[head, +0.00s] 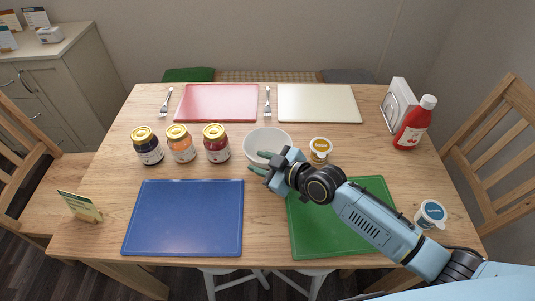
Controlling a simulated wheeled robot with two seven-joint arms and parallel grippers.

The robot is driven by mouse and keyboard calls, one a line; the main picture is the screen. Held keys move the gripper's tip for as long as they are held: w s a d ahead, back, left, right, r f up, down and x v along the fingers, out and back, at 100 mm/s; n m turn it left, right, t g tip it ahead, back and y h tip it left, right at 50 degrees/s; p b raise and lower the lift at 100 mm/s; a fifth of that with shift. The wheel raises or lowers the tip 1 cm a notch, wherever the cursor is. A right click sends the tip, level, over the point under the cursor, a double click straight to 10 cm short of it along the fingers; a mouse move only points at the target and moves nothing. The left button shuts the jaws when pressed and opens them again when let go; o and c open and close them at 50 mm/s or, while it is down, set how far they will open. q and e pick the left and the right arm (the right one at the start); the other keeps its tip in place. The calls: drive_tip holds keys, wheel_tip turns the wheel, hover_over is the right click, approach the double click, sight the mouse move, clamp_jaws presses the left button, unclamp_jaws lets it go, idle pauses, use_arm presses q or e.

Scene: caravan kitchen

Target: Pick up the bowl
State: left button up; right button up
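The white bowl (254,139) stands upright on the wooden table, right of the jars. My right gripper (258,162) is at the bowl's near side, its arm coming in from the lower right. Its two fingers show apart, one over the bowl's near rim and the other on the near, outer side. I cannot tell whether they touch the bowl. The gripper hides part of the bowl's near right side. My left gripper is not in view.
Three gold-lidded jars (180,144) stand left of the bowl, and a small tub (320,150) right of it. Blue (185,218) and green (310,230) boards lie in front. Red (218,103) and cream (318,103) boards lie behind. A red bottle (413,124) stands at right.

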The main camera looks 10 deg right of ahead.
clamp_jaws()
idle(0.5)
